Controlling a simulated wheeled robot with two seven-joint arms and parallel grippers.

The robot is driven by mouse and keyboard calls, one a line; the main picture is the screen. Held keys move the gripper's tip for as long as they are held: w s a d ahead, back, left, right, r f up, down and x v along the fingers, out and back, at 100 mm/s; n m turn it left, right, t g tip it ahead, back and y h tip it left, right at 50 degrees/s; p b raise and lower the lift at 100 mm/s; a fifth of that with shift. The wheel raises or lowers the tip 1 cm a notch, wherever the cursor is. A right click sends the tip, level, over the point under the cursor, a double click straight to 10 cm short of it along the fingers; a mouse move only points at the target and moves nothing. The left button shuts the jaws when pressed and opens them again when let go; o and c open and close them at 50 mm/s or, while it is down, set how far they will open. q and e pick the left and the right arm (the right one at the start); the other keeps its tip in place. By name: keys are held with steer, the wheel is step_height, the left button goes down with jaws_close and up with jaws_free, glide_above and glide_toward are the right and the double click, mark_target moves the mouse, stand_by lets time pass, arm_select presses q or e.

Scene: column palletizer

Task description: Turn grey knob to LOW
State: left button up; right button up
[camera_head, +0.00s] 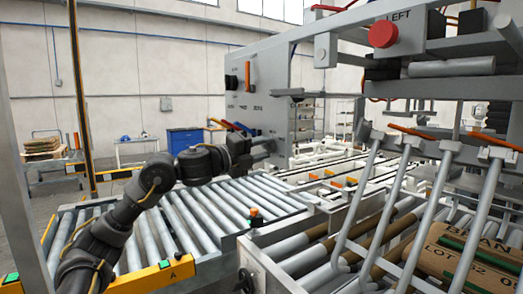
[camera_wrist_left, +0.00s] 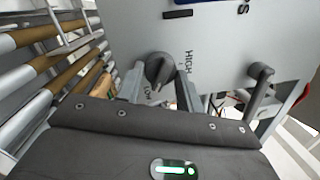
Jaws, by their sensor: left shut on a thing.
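The grey knob (camera_wrist_left: 159,70) sits on the light grey panel (camera_wrist_left: 222,50) in the left wrist view. The word HIGH is printed to its right, and LOW shows below it, partly between my fingers. My left gripper (camera_wrist_left: 158,91) has one finger on each side of the knob and is shut on it. I cannot tell exactly which label the knob's ridge points at. In the head view my left gripper (camera_head: 262,148) reaches the lower part of the machine panel (camera_head: 262,100), and the knob is hidden there. My right gripper is not in view.
A dark grey lever (camera_wrist_left: 260,85) sticks out right of the knob. A black knob (camera_head: 231,82) and an orange handle (camera_head: 248,76) are higher on the panel. Roller conveyors (camera_head: 180,222) run below my arm. Grey bars (camera_head: 425,215) and a labelled sack (camera_head: 455,250) are at right.

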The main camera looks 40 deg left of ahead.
arm_select(q)
steer(key=o, duration=1)
steer(key=shift+f, duration=0.1)
steer(key=b+v, duration=0.8)
steer(key=v, duration=0.2)
steer(key=shift+s, duration=0.35)
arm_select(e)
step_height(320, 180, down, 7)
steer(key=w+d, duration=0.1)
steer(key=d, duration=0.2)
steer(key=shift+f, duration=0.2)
arm_select(q)
steer(key=shift+a, duration=0.1)
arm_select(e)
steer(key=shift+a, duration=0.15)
